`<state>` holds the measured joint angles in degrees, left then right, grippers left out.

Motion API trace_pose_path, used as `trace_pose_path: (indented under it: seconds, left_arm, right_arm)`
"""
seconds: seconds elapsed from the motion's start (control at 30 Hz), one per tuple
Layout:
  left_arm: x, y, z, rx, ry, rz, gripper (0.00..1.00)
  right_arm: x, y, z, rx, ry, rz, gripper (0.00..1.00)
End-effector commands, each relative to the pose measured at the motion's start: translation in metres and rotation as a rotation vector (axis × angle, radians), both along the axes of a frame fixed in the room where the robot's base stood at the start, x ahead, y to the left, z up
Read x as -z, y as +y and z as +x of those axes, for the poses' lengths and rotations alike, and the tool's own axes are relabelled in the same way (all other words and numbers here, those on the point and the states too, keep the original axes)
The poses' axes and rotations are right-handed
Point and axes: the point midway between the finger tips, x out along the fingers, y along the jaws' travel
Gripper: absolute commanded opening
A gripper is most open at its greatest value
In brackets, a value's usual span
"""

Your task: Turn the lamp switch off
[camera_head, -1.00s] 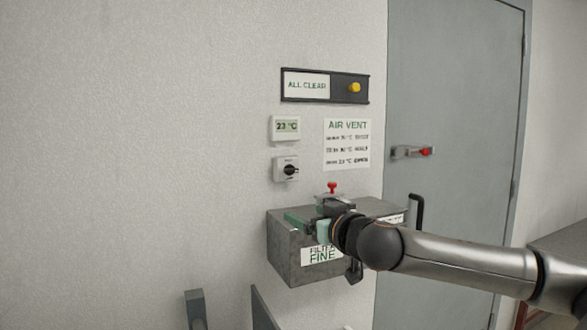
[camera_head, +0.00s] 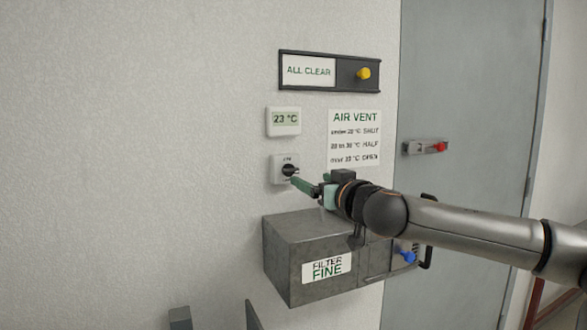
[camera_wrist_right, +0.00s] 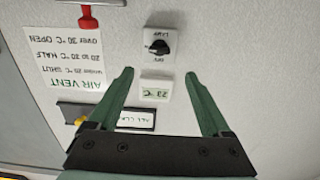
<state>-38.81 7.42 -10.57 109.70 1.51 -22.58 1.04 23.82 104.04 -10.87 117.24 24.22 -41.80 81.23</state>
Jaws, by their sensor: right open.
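The lamp switch is a small white plate with a black rotary knob (camera_head: 289,170) on the wall. In the upside-down right wrist view the knob (camera_wrist_right: 159,47) sits between the words LAMP and OFF, its pointer lying roughly sideways. My right gripper (camera_head: 297,186) has its green fingers just below and right of the switch in the head view. In the wrist view the fingers (camera_wrist_right: 159,73) are spread apart and empty, with the switch beyond the gap between their tips. I cannot tell whether a finger touches the plate. My left gripper is not in view.
A 23 °C display (camera_head: 284,121) is above the switch, with an ALL CLEAR panel (camera_head: 308,71) higher up. An AIR VENT sign (camera_head: 354,138) is to the right. A grey FILTER FINE box (camera_head: 290,262) juts out below. A red knob (camera_wrist_right: 88,20) shows near the sign.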

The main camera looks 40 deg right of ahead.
Motion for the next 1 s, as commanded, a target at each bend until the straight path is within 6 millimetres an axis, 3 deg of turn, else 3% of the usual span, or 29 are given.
trace_pose_path:
  seconds: [0.17, 0.67, 1.0]
  left_arm:
    - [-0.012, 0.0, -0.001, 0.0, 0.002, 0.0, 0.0]
    - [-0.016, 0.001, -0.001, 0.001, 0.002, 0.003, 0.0]
    - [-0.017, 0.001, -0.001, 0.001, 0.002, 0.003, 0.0]
  right_arm:
    - [0.0, -0.005, 0.012, 0.003, 0.005, 0.002, 0.82]
    - [0.002, -0.014, 0.038, 0.004, 0.004, -0.004, 0.82]
    - [0.002, -0.023, 0.066, 0.005, 0.005, -0.005, 0.82]
